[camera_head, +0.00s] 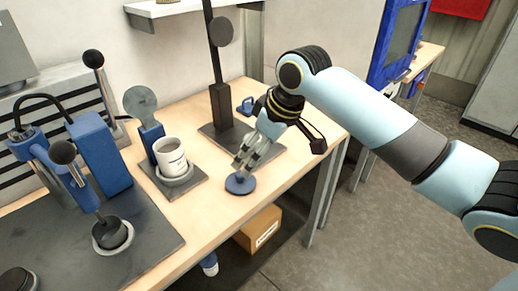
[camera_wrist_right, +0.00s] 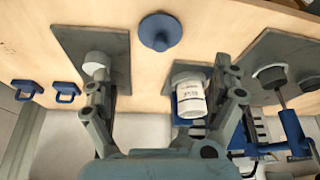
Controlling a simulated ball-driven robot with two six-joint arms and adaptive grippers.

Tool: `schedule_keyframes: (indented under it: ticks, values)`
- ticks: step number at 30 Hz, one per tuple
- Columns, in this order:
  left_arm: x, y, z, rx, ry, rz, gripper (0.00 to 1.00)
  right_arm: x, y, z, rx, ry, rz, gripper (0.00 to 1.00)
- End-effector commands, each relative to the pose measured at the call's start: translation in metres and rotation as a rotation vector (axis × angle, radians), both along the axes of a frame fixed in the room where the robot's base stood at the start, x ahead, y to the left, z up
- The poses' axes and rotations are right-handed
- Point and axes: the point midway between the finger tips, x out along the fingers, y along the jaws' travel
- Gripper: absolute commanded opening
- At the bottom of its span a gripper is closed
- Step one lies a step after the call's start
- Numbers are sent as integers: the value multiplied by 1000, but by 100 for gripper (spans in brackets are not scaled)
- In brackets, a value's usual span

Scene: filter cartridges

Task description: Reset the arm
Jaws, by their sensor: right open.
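My right gripper (camera_head: 243,160) reaches in from the right over the wooden table, open and empty. Its fingers stand wide apart in the right wrist view (camera_wrist_right: 161,75). A blue disc-shaped piece with a knob (camera_head: 240,184) is on the table close below the fingertips in the head view. It also shows beyond the fingers in the wrist view (camera_wrist_right: 160,32). A white labelled cartridge (camera_head: 170,156) stands upright in a grey holder on a dark plate, left of the gripper. In the wrist view the cartridge (camera_wrist_right: 190,98) appears beside one finger. My left gripper is out of view.
A dark stand with a tall post (camera_head: 219,105) is behind my right gripper. A blue machine with levers (camera_head: 97,155) fills the table's left side. Small blue handles (camera_wrist_right: 28,90) lie on the table. A cardboard box (camera_head: 260,229) is below the table. The front right tabletop is clear.

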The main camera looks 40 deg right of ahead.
Motion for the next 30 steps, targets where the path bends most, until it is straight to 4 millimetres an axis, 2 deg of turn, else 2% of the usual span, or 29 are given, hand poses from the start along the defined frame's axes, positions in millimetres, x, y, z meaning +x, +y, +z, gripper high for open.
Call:
schedule_keyframes:
  ticks: [14,17,20,23,24,26,27,29,30]
  values:
    - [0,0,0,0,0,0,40,0,0,0,0,0,0,94]
    - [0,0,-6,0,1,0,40,-4,1,-10,3,10,0,94]
    - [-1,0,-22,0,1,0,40,-21,9,-46,24,56,-6,94]
    - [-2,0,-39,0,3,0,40,-49,10,-110,39,157,-39,94]
    - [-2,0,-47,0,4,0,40,-63,9,-141,43,198,-61,94]
    - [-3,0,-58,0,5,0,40,-83,8,-189,43,248,-98,94]
    - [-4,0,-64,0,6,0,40,-98,7,-219,42,278,-122,94]
    - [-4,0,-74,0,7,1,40,-123,5,-264,34,318,-158,94]
    - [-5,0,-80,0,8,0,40,-141,5,-292,27,340,-180,94]
